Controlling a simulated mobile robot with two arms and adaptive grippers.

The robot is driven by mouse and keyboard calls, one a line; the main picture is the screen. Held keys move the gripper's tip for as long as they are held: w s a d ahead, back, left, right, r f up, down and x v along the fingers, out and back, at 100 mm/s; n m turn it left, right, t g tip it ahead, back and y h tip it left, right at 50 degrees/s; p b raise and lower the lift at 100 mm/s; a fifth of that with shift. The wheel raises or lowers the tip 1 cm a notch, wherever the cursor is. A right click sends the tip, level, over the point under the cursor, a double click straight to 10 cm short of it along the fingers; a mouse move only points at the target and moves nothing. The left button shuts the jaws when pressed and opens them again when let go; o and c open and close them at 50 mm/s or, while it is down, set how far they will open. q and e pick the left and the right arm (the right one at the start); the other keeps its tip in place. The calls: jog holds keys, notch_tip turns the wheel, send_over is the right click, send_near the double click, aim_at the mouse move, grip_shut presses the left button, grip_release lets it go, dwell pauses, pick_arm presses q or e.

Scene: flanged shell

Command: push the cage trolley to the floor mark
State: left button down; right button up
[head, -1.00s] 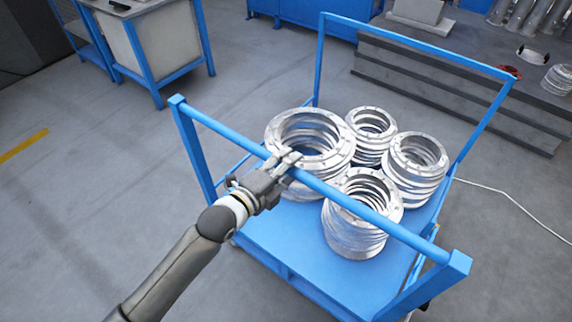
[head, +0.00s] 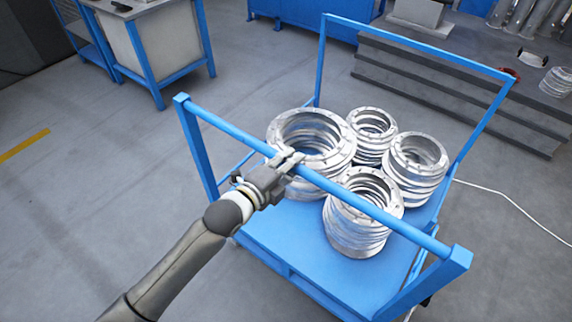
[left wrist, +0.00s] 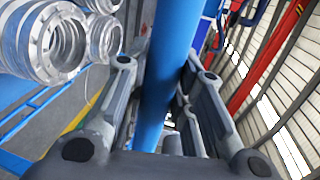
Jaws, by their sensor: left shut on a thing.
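The blue cage trolley (head: 284,222) fills the middle of the head view, with an upright frame at its near and far ends. Several stacks of silver flanged rings (head: 367,212) stand on its deck. My left gripper (head: 286,160) is shut on the near top bar (head: 342,191), left of the bar's middle. In the left wrist view the blue bar (left wrist: 172,75) runs between the two fingers. My right gripper is in neither view. No floor mark can be made out for certain; a yellow stripe (head: 24,145) lies on the floor at the far left.
A grey stepped platform (head: 450,92) stands close behind the trolley at the right, with metal parts on it. A white cable (head: 515,203) lies on the floor to the right. A blue-framed bench (head: 160,50) stands at the upper left. The floor at left is clear.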

pick_arm(q)
jog(key=shift+w+d+r, duration=0.15)
jog(key=shift+w+d, duration=0.15)
jog(key=shift+w, duration=0.1)
jog(key=c, duration=1.2)
grip_release()
jog(key=shift+w+d, duration=0.2)
jog(key=shift+w, duration=0.05)
jog(key=shift+s+a, duration=0.4)
jog(key=shift+s, duration=0.05)
jog(key=v, duration=1.1)
